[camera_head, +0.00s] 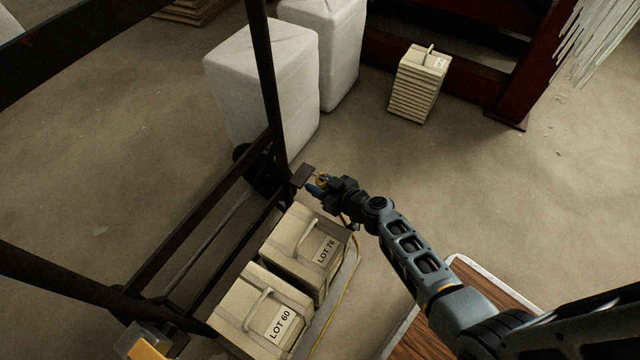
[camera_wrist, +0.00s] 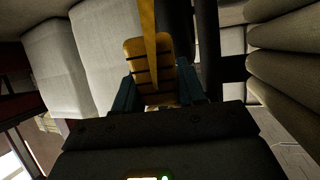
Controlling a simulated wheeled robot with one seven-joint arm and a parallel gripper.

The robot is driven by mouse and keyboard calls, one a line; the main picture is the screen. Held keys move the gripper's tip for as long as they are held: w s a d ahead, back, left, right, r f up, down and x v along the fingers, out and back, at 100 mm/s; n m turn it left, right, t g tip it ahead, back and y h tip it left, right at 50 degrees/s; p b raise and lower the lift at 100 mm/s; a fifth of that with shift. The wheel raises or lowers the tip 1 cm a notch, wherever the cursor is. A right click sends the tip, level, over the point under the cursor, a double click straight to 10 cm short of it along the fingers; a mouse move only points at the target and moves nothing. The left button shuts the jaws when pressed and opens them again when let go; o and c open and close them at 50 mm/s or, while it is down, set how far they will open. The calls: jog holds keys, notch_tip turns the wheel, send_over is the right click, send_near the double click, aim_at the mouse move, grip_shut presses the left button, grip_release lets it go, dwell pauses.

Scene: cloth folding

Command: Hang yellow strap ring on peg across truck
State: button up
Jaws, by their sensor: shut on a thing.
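My gripper (camera_head: 318,186) has blue fingers and is at the truck's far right corner, beside the dark upright post. It is shut on a yellow ring (camera_head: 322,178), of which only a small part shows in the head view. In the wrist view a yellow strap piece with dark bars (camera_wrist: 146,62) sits between the blue fingers (camera_wrist: 158,97). The yellow strap (camera_head: 345,282) trails down along the right side of the boxes. A small dark block (camera_head: 303,175) sticks out near the post, just left of my fingers. I cannot tell whether the ring touches it or whether it is the peg.
Two pale boxes, LOT 76 (camera_head: 305,243) and LOT 60 (camera_head: 262,312), stand on the truck beside its dark frame rails (camera_head: 205,222). White wrapped bales (camera_head: 262,85) stand behind the post. Floor to the right is clear.

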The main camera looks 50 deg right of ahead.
dwell(0.3)
jog(key=o, duration=1.3)
jog(key=shift+c, duration=0.2)
